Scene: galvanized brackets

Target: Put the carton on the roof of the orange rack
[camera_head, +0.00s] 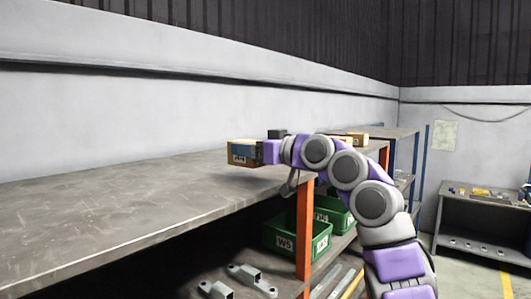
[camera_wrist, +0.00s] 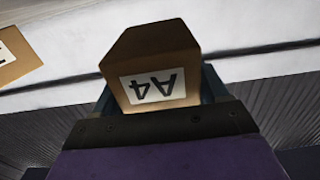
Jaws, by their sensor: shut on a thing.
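The carton (camera_head: 241,154) is a small brown box with a white label. In the wrist view the carton (camera_wrist: 150,60) shows the label "A4" upside down, between my two dark fingers. My gripper (camera_head: 262,152) is shut on it; the fingers also show in the wrist view (camera_wrist: 158,92). The orange rack has a wide grey roof (camera_head: 120,210) and an orange post (camera_head: 305,225). The carton is over the far right part of this roof, with a dark shadow below it. I cannot tell whether it touches the roof.
Another brown carton (camera_head: 357,138) stands behind my arm; a labelled carton (camera_wrist: 15,55) shows at the wrist view's left edge. Green bins (camera_head: 290,238) and metal brackets (camera_head: 250,279) lie on lower shelves. A workbench (camera_head: 480,215) stands right. The roof's near left is clear.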

